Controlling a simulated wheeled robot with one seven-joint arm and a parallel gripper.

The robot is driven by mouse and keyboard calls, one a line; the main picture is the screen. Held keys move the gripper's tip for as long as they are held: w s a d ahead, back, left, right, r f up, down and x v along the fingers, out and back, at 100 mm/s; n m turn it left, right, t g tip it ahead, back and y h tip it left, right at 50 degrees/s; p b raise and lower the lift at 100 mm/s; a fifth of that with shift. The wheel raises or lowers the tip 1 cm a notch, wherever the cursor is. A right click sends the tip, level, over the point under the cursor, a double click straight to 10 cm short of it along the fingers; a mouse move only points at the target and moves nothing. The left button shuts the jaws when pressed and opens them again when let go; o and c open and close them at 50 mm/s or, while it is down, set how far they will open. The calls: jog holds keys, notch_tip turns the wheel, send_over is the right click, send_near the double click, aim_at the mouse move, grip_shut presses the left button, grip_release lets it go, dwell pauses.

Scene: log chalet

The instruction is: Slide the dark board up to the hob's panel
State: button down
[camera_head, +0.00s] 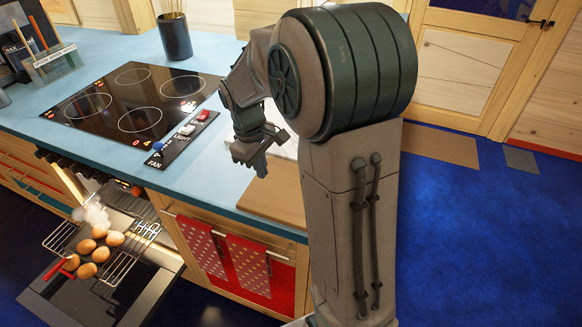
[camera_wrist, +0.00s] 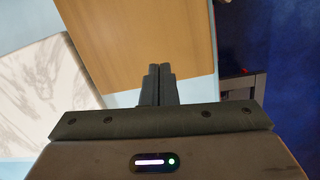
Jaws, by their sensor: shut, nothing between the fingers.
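The brown wooden board (camera_head: 273,204) lies flat on the blue counter near its front edge, partly hidden by my arm in the head view. It fills the upper middle of the wrist view (camera_wrist: 145,45). The hob's panel (camera_head: 183,139) is a black strip with knobs and switches along the right side of the black hob (camera_head: 135,105). A stretch of blue counter separates the board from the panel. My gripper (camera_head: 258,168) is shut and empty, pointing down. In the wrist view its fingertips (camera_wrist: 160,70) appear over the board's edge; I cannot tell whether they touch it.
A pale veined slab (camera_wrist: 45,95) lies beside the brown board. A dark utensil pot (camera_head: 174,36) stands behind the hob. Red dotted towels (camera_head: 248,264) hang in front.

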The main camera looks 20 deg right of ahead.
aim_at(294, 193)
jog(key=shift+n+g, duration=0.4)
jog(key=shift+n, duration=0.5)
jog(key=w+f, duration=0.4)
jog(key=shift+w+d, duration=0.1)
jog(key=shift+d, duration=0.05)
jog(key=s+d+p, duration=0.2)
jog(key=s+d, duration=0.6)
jog(key=shift+s+d+p, duration=0.3)
jog(key=shift+w+a+f, duration=0.1)
jog(key=shift+w+f, duration=0.05)
jog(key=shift+f, duration=0.7)
jog(key=shift+s, duration=0.2)
jog(key=shift+f, duration=0.15)
